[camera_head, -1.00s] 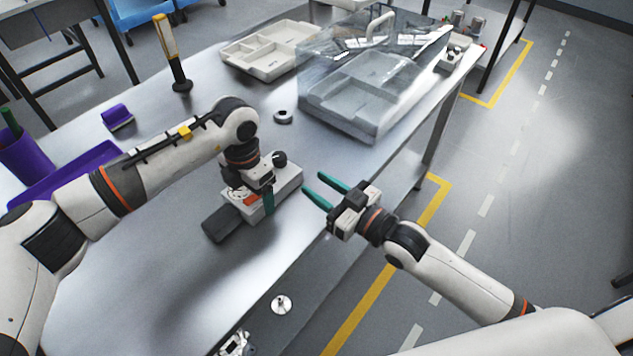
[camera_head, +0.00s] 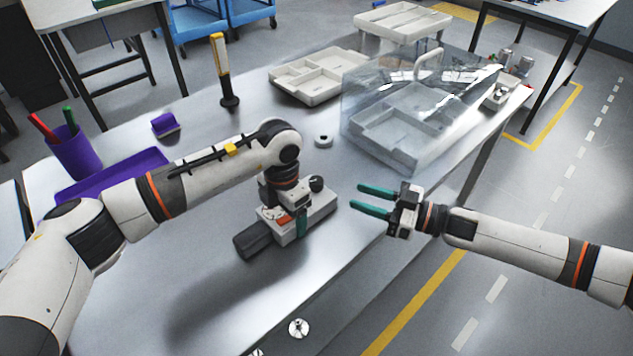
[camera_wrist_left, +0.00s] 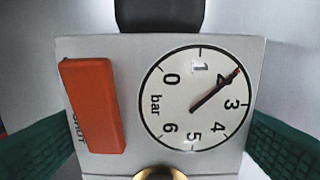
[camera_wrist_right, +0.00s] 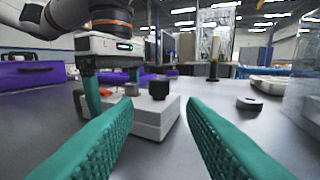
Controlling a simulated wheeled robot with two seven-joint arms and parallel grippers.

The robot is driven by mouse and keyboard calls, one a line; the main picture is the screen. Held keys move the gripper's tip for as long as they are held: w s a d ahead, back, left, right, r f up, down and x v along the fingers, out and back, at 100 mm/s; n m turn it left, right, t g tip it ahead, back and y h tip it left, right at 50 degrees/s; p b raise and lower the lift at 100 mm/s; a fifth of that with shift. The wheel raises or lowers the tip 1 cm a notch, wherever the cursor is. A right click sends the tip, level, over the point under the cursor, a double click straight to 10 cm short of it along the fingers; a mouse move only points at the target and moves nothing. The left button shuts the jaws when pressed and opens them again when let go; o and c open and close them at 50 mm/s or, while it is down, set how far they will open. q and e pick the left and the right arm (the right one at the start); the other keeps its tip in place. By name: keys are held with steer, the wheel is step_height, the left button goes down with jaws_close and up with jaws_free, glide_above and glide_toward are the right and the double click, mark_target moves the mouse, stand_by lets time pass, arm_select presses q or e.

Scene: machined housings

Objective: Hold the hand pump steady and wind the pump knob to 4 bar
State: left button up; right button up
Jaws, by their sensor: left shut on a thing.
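The hand pump (camera_head: 324,208) is a pale block on the table with a black handle (camera_head: 255,239) and a black knob (camera_head: 316,184) at its far end. My left gripper (camera_head: 290,222) is shut on the pump body from above, green fingers on either side. In the left wrist view the gauge (camera_wrist_left: 197,125) shows its red-tipped needle at about 2 bar. An orange lever (camera_wrist_left: 92,105) lies beside it, its label partly covered. My right gripper (camera_head: 373,201) is open and empty, right of the pump. In the right wrist view the knob (camera_wrist_right: 158,88) stands ahead, apart from the fingers.
A clear lidded case (camera_head: 400,120) stands on the table behind my right gripper. The table front is mostly clear.

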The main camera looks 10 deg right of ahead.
mark_target(323, 186)
steer(key=x, duration=1.1)
steer(key=shift+a, duration=0.2)
steer(key=c, duration=0.7)
steer(key=shift+a+m+t+h, duration=0.15)
steer(key=shift+m+t+h, duration=0.15)
steer(key=shift+m+t, duration=0.15)
steer(key=shift+m+t+h, duration=0.25)
steer(key=shift+t+h, duration=0.05)
steer(key=shift+t, duration=0.15)
steer(key=o, duration=0.7)
